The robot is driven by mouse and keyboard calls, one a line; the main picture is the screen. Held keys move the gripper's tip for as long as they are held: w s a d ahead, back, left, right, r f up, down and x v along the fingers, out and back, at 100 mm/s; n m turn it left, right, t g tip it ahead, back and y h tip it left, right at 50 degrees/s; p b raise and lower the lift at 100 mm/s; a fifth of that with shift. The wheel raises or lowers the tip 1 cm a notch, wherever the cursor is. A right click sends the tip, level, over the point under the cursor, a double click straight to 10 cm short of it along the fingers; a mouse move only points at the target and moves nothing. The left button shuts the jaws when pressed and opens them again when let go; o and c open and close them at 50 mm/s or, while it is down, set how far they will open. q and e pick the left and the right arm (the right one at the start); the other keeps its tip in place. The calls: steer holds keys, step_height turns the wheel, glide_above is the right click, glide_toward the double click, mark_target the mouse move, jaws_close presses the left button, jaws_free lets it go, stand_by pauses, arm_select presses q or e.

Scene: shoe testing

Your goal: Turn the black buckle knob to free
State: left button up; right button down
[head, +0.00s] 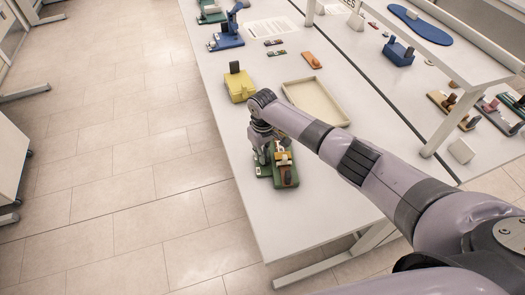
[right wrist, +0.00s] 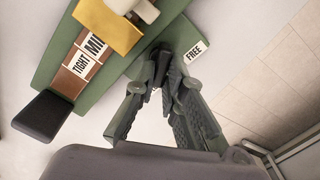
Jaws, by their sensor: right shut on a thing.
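A green device (head: 262,171) stands near the left edge of the white table, with my right gripper (head: 265,153) down at its left side. In the right wrist view the green device (right wrist: 130,68) carries a brown strip labelled TIGHT and MID, a yellow block (right wrist: 103,25), and a white FREE label (right wrist: 194,50) to the right. My right gripper (right wrist: 155,82) has its fingertips together on the black buckle knob (right wrist: 162,62), just left of the FREE label. The fingers hide most of the knob, so its exact angle cannot be told. My left gripper is not in view.
A black block (right wrist: 53,115) sticks out at the device's end. A yellow device (head: 240,86) and an empty beige tray (head: 316,102) stand farther back. A blue device (head: 228,38) is beyond. A shelf post (head: 440,135) rises on the right. The near tabletop is clear.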

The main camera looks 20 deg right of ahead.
steer(key=m, duration=0.4)
steer(key=shift+d+m, duration=0.1)
steer(key=shift+m, duration=0.2)
stand_by(1.4)
steer(key=c, duration=1.7)
jaws_free()
steer(key=shift+o, duration=0.2)
steer(key=shift+r, duration=0.1)
step_height(320, 180, up, 12)
steer(key=shift+o, duration=0.4)
